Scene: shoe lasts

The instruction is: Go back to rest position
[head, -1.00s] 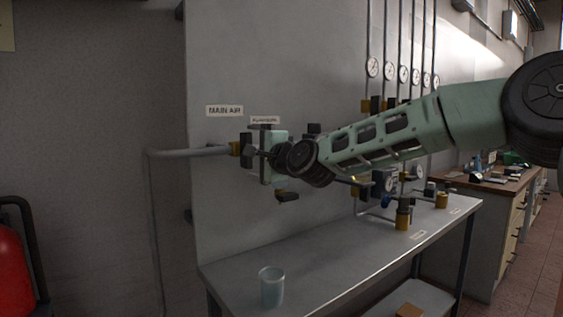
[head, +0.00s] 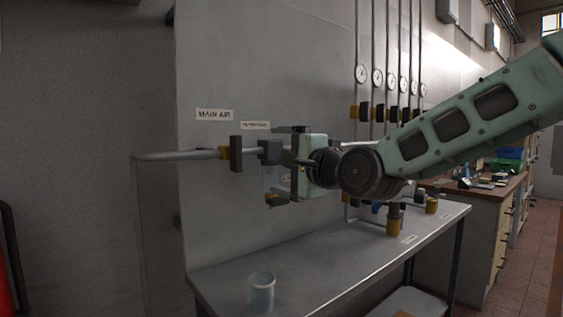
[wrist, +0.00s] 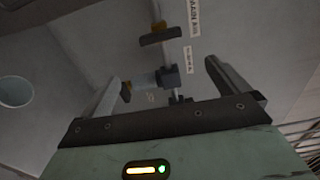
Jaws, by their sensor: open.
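My gripper (head: 288,160) is in front of the grey wall panel (head: 225,60), to the right of a dark pipe block (head: 270,152) with a clear bowl under it. In the wrist view my gripper (wrist: 162,72) has its two fingers wide apart with nothing held between them. The pipe block (wrist: 169,76) shows beyond the fingertips, apart from them as far as I can tell. In the head view the fingers are partly hidden by the gripper's own body.
A black valve handle (head: 236,153) is on the pipe under the MAIN AIR label (head: 214,114). A metal bench (head: 330,262) below carries a clear cup (head: 262,292) and brass-coloured fittings (head: 394,220). Several gauges (head: 378,77) line the panel.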

